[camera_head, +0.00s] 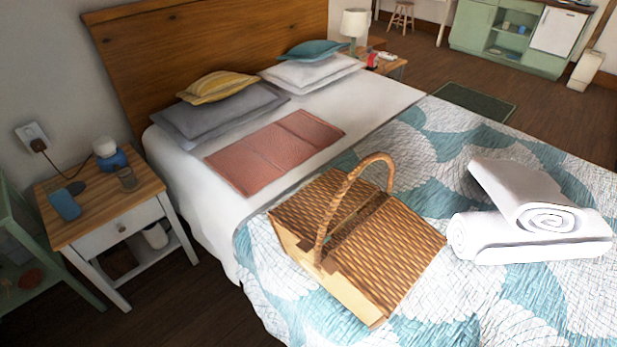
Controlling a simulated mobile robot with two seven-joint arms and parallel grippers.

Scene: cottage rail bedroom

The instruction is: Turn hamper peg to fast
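A wicker picnic hamper (400,250) stands on the bed, near its front edge. It has two woven lid flaps, both lying closed, and an arched wicker handle (322,215) standing upright across the middle. Its pale side wall (345,293) faces me. I cannot make out a peg on it; it is too small to tell or hidden from this side. Neither of my grippers is in the head view.
Rolled white towels (535,215) lie on the bed right of the hamper. A folded pink cloth (275,152) lies behind it.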

